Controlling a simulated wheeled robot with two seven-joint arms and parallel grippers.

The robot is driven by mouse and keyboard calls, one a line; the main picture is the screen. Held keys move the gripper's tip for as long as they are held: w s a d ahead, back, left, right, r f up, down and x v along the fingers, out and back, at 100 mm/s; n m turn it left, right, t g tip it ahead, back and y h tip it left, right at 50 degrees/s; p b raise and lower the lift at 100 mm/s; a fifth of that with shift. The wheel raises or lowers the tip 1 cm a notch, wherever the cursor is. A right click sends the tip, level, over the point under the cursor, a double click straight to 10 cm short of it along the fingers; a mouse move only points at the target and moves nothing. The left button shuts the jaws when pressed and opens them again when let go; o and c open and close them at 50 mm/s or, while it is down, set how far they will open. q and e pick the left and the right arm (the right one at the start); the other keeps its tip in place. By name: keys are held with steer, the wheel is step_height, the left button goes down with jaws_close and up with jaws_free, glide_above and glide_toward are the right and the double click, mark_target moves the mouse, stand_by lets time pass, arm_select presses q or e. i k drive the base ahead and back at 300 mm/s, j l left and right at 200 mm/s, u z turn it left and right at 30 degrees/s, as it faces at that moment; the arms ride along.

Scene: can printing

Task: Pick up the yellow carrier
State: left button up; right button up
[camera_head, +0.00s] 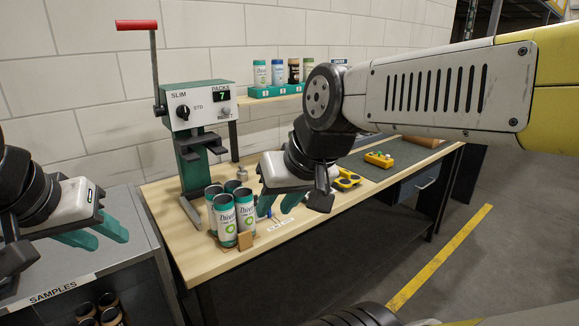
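A flat yellow piece with dark openings (348,178), which looks like the yellow carrier, lies on the wooden bench. It is just right of my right gripper (279,205), which partly hides it. My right gripper hangs above the bench with its teal fingers apart and nothing seen between them. My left gripper (97,234) is at the far left, over the grey samples cabinet, with its teal fingers apart and empty.
Several white-and-green cans (224,222) stand grouped on the bench (275,250), left of my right gripper. A green press with a red-handled lever (195,105) stands behind them. Another yellow item (379,159) lies on a dark mat (402,152). A teal rack (270,91) holds several cans.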

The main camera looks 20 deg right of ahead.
mark_target(346, 179)
steer(key=i+l+z, duration=0.25)
steer(key=i+l, duration=0.3)
steer(key=l, duration=0.15)
steer(key=i+l+z, duration=0.25)
steer(key=i+l, duration=0.35)
